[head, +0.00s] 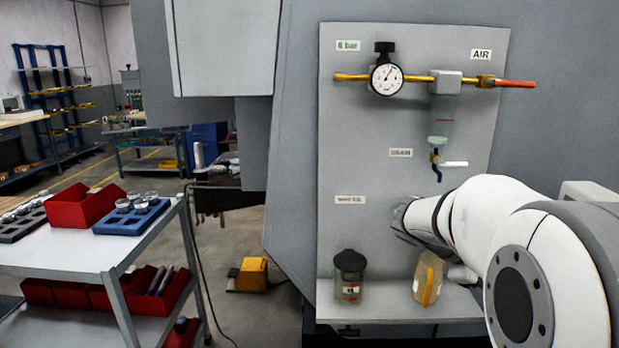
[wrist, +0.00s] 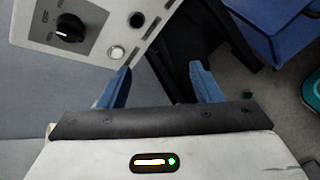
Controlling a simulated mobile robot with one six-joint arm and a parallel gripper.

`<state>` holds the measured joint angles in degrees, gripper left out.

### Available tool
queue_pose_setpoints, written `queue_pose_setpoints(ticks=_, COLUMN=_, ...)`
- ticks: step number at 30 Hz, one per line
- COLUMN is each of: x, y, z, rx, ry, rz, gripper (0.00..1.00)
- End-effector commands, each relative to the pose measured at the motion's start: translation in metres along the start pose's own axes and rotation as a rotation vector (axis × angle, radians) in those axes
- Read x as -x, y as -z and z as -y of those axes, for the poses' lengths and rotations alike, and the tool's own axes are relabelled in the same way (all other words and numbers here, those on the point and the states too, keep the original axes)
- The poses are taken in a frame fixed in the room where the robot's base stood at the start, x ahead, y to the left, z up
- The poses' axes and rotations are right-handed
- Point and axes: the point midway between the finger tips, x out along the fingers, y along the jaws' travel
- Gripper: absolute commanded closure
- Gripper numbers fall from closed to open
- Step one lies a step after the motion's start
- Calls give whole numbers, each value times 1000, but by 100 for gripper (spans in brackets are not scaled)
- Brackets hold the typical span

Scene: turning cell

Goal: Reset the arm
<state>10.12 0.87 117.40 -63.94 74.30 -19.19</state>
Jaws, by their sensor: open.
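My arm reaches in from the right in the head view, in front of the grey panel (head: 350,225). Its fingers are hidden from that camera. In the wrist view my gripper (wrist: 160,82) is open, its two blue fingers apart with nothing between them. Beyond the fingers a light control panel (wrist: 95,35) with a black knob (wrist: 69,28) and round buttons shows at the upper left. I cannot tell whether the fingers touch anything, but they look clear of it.
On the panel's shelf stand a dark-topped jar (head: 349,277) and a tilted clear container (head: 428,279) close to my arm. A pressure gauge (head: 386,78) and a drain valve (head: 436,158) are above. A cart (head: 90,250) with red bins stands left. A yellow box (head: 252,275) lies on the floor.

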Motion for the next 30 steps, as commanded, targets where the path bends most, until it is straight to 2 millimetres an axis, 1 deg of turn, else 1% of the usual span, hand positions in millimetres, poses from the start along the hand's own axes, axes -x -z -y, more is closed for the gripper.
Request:
queue_pose_setpoints(ticks=1, x=13, y=-2, z=25, rx=-56, ry=67, rz=-82, gripper=42)
queue_pose_setpoints(ticks=2, x=20, y=0, z=41, rx=-92, ry=114, rz=-132, gripper=42)
queue_pose_setpoints(ticks=3, x=30, y=3, z=63, rx=-141, ry=178, rz=-195, gripper=42)
queue_pose_setpoints(ticks=5, x=46, y=7, z=95, rx=-217, ry=278, rz=-285, gripper=42)
queue_pose_setpoints(ticks=6, x=58, y=10, z=115, rx=-269, ry=347, rz=-342, gripper=42)
queue_pose_setpoints(ticks=9, x=88, y=15, z=161, rx=-397, ry=518, rz=-467, gripper=42)
queue_pose_setpoints(ticks=12, x=116, y=19, z=196, rx=-511, ry=672, rz=-559, gripper=42)
queue_pose_setpoints(ticks=13, x=122, y=19, z=205, rx=-539, ry=713, rz=-578, gripper=42)
queue_pose_setpoints(ticks=15, x=136, y=20, z=220, rx=-595, ry=791, rz=-616, gripper=42)
queue_pose_setpoints(ticks=19, x=149, y=22, z=234, rx=-656, ry=877, rz=-649, gripper=42)
queue_pose_setpoints(ticks=21, x=152, y=22, z=237, rx=-666, ry=893, rz=-653, gripper=42)
queue_pose_setpoints(ticks=30, x=152, y=22, z=237, rx=-666, ry=893, rz=-653, gripper=42)
